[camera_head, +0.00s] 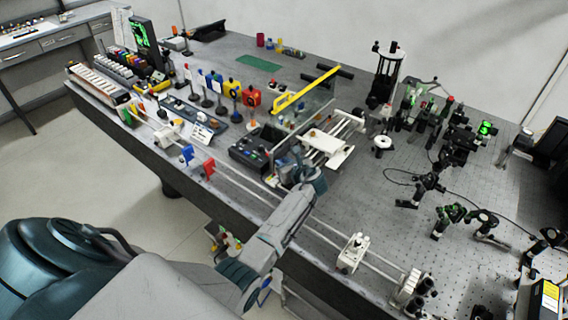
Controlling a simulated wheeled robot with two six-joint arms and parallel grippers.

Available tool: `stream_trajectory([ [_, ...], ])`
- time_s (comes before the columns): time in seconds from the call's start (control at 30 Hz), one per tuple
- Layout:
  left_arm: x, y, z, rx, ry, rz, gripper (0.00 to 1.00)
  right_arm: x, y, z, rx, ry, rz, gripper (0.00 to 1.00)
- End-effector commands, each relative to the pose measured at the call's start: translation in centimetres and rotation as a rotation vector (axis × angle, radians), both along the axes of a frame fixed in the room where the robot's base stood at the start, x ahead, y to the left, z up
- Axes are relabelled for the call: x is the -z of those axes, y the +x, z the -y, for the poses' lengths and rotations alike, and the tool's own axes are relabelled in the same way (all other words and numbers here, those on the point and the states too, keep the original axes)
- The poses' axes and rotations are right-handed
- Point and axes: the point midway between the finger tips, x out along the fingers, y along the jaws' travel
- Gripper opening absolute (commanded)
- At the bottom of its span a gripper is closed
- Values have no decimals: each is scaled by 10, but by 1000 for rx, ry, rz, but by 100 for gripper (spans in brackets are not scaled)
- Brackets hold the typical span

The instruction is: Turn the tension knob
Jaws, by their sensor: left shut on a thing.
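My left arm comes in from the lower left, and its gripper (300,166) is at the left side of a white-topped device (327,142) on the bench. The jaws are shut on a small part there, which I take to be the tension knob. The knob is hidden behind the gripper and wrist, so its turn angle cannot be seen. My right gripper is not in view.
A black control box (250,155) stands just left of the gripper. A yellow bar (305,90) rises behind it. Rails with a white carriage (353,252) run along the front edge of the perforated bench (350,200). Optics mounts (450,215) stand at right.

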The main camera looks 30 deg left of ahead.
Motion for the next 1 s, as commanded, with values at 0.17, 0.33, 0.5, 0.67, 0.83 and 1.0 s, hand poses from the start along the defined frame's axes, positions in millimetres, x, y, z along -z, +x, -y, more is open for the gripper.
stream_trajectory([
  [0.17,2,2,1,-60,1,-1,0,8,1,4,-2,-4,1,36],
  [0.33,3,6,2,-170,0,0,0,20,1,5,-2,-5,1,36],
  [0.5,4,9,3,-307,1,0,0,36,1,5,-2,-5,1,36],
  [0.67,4,12,3,-433,1,0,0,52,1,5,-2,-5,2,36],
  [0.83,4,14,3,-545,1,1,0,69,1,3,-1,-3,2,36],
  [1.0,3,16,2,-625,1,0,0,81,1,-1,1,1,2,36],
])
